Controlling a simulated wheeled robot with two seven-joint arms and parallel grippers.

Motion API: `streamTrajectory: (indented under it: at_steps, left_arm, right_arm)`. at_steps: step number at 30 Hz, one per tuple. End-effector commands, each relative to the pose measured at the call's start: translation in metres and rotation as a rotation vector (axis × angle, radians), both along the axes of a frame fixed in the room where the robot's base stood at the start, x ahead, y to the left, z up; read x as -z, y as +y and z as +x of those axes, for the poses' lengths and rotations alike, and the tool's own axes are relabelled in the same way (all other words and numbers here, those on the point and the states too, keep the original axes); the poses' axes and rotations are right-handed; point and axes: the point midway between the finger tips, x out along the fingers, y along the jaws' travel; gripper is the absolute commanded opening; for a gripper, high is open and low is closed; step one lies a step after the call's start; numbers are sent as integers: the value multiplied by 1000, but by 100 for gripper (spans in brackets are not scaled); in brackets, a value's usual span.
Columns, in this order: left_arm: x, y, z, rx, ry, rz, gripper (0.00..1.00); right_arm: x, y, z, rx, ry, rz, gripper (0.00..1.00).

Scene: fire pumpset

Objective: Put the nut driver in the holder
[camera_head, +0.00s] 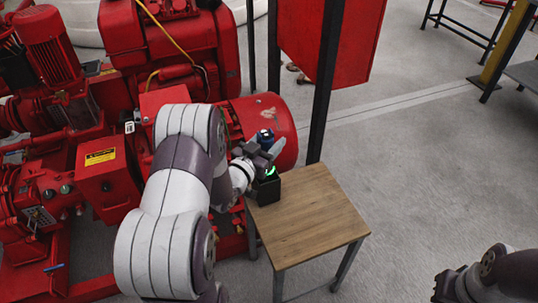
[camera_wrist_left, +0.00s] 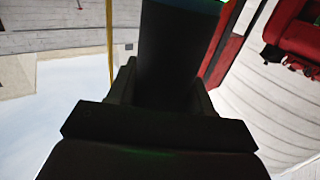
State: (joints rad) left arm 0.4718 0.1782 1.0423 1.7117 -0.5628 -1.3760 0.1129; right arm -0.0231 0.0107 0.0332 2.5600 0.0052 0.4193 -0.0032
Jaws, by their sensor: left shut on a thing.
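In the left wrist view a dark body (camera_wrist_left: 178,55) with a green edge fills the space between the fingers. My right gripper (camera_head: 446,287) is at the lower right, its jaws unclear.
The wooden table (camera_head: 315,220) is otherwise bare. Red pump machinery (camera_head: 180,50) stands to the left and behind. A dark post (camera_head: 325,80) and a red panel (camera_head: 335,40) rise behind the table. The grey floor to the right is mostly open.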

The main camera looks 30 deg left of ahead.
Motion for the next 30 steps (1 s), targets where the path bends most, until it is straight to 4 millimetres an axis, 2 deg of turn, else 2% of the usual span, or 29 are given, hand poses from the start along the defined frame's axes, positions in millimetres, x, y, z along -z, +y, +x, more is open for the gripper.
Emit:
streamTrajectory:
  at_steps: [1, 3, 13, 14, 16, 26, 30]
  left_arm:
    - [13, 0, 1, 0, -2, 0, 14]
    - [21, 0, 0, 0, -3, 0, 14]
    - [23, 0, 1, -1, -4, 1, 14]
    - [25, 0, 0, -1, 0, 0, 53]
    - [24, 0, 0, -1, 0, 0, 76]
    - [18, 0, 0, -1, -1, 0, 76]
    - [18, 3, -19, -4, 2, -1, 76]
  right_arm:
    - [8, 0, 0, 0, 0, 0, 0]
    - [11, 0, 0, 0, 0, 0, 0]
    - [12, 0, 0, 0, 0, 0, 0]
    - [12, 0, 0, 0, 0, 0, 0]
    - [11, 0, 0, 0, 0, 0, 0]
    - [7, 0, 0, 0, 0, 0, 0]
    - [2, 0, 0, 0, 0, 0, 0]
